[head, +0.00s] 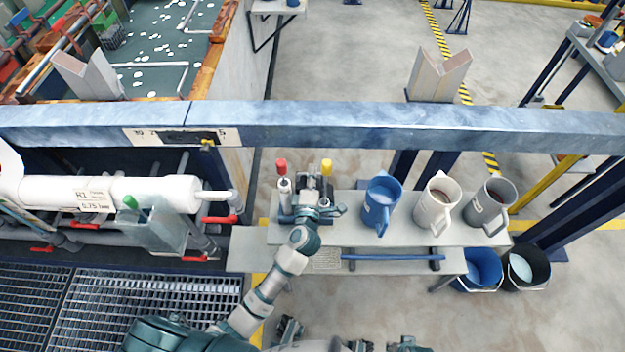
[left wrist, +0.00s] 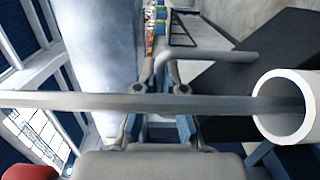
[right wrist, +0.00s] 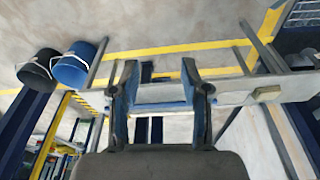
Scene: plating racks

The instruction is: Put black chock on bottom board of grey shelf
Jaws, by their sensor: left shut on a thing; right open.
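The black chock (head: 312,184) is at the left end of the grey shelf (head: 349,223), just beyond my left gripper (head: 319,209). In the left wrist view, a large black body (left wrist: 262,65) with a bent grey handle (left wrist: 220,57) looks like the chock. My left gripper is shut on it, seemingly at the handle. Whether the chock touches the top board cannot be told. The bottom board (head: 245,262) juts out lower, on my side. My right gripper (right wrist: 160,66) is open and empty, with shelf parts beyond its fingers.
Red-topped (head: 282,180) and yellow-topped (head: 326,178) items stand beside the chock. A blue jug (head: 381,204), white jug (head: 437,207) and grey jug (head: 489,207) stand on the top board. A blue rod (head: 390,257) lies along the lower front. Buckets (head: 482,268) stand at right.

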